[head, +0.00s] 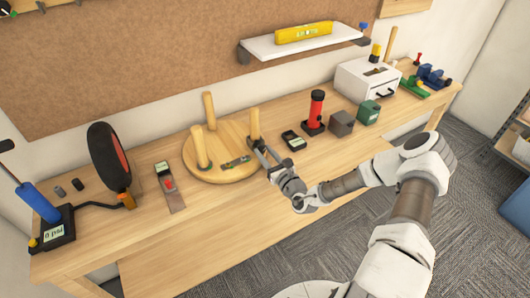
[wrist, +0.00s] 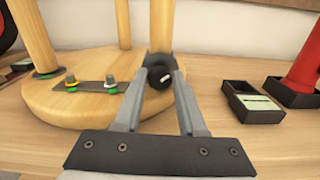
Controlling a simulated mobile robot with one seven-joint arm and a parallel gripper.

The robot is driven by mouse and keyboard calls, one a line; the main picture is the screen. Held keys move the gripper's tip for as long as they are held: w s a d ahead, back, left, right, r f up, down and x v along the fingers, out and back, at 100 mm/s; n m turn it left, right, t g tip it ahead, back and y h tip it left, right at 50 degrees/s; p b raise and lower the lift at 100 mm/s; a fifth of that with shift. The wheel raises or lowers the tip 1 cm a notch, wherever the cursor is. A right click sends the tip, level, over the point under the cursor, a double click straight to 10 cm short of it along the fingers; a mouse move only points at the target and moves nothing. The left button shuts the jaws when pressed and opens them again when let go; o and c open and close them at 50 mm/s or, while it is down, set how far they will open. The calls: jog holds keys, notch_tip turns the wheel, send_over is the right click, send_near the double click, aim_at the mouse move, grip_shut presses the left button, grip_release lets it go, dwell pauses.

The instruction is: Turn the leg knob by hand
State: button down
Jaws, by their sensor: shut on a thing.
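A round wooden top (head: 215,172) lies on the bench with three wooden legs standing up from it. The right leg (head: 254,121) has a black knob (wrist: 159,72) with a white mark, low on its near side in the wrist view. My gripper (head: 257,147) is at the base of this leg. In the wrist view, its two fingers (wrist: 160,80) are shut on the knob, one on each side. The other two legs, the left front one (head: 200,146) and the back one (head: 209,110), stand free of my gripper.
A small plate with two studs (wrist: 90,87) lies on the round top. A black open box (wrist: 252,101) and a red cylinder on a black base (head: 316,108) stand to the right. A tool with a red part (head: 168,184) lies left. The bench front is clear.

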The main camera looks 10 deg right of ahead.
jog(key=shift+r+m+p, duration=0.1)
jog(key=shift+m+p, duration=0.45)
jog(key=shift+m, duration=0.35)
jog(key=shift+m+p, duration=0.7)
jog(key=shift+m, duration=1.2)
jog(key=c, duration=0.5)
grip_release()
jog(key=b+v, duration=0.1)
jog(key=v, duration=1.6)
jog(key=shift+s, duration=0.2)
jog(key=shift+d, duration=0.1)
